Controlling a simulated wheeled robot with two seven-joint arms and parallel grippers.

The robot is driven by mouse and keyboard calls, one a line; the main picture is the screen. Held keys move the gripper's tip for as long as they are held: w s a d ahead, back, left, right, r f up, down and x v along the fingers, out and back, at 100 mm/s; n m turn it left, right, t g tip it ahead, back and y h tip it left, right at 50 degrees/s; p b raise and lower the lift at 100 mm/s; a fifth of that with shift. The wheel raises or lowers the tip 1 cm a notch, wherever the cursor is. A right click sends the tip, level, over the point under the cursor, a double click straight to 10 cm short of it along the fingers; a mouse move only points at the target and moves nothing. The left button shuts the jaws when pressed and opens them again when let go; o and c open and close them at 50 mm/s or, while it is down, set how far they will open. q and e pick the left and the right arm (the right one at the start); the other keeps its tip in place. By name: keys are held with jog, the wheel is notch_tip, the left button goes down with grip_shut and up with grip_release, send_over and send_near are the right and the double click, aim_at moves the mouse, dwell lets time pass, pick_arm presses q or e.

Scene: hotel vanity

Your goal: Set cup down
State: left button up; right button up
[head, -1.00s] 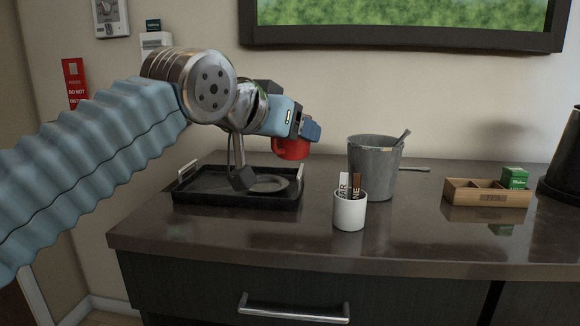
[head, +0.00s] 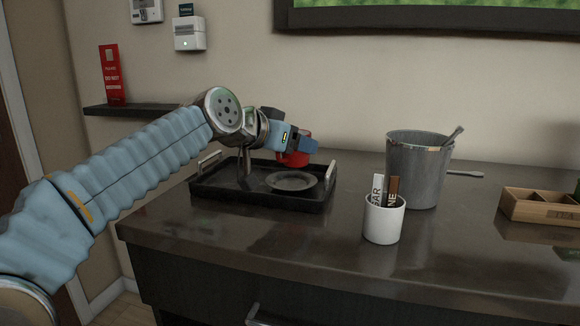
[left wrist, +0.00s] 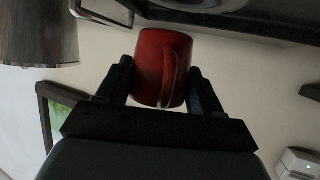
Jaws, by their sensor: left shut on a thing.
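A red cup (head: 296,159) is held by my left gripper (head: 291,147) above the back of a black tray (head: 222,199). In the left wrist view the red cup (left wrist: 163,68) sits between the two fingers of my left gripper (left wrist: 163,88), with its handle toward the camera. A grey saucer (head: 291,181) lies in the tray below and in front of the cup. The cup hides part of the tray's back rim, and I cannot tell the exact gap beneath it. My right gripper is not in view.
A grey ice bucket (head: 417,172) with a utensil stands right of the tray. A white cup of sachets (head: 384,220) stands in front of it. A wooden box (head: 540,207) is at the far right. The counter front (head: 300,235) is clear.

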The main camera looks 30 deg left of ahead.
aim_at(290, 161)
pick_arm(q)
jog(key=shift+w+a+f, duration=0.1)
jog(key=shift+a+f, duration=0.1)
jog(key=shift+f, duration=0.1)
jog(key=shift+w+a+f+b, duration=0.1)
jog(key=shift+a+f+b, duration=0.1)
jog(key=shift+f, duration=0.75)
jog(key=shift+w+a+f+b, duration=0.1)
jog(key=shift+f+b, duration=0.1)
jog(key=shift+f, duration=0.7)
jog(key=shift+s+f, duration=0.1)
jog(key=shift+f, duration=0.15)
jog(key=o, duration=1.1)
jog(key=shift+r, duration=0.1)
jog(key=shift+r, duration=0.15)
jog(key=b+v, duration=0.1)
jog(key=v, duration=1.1)
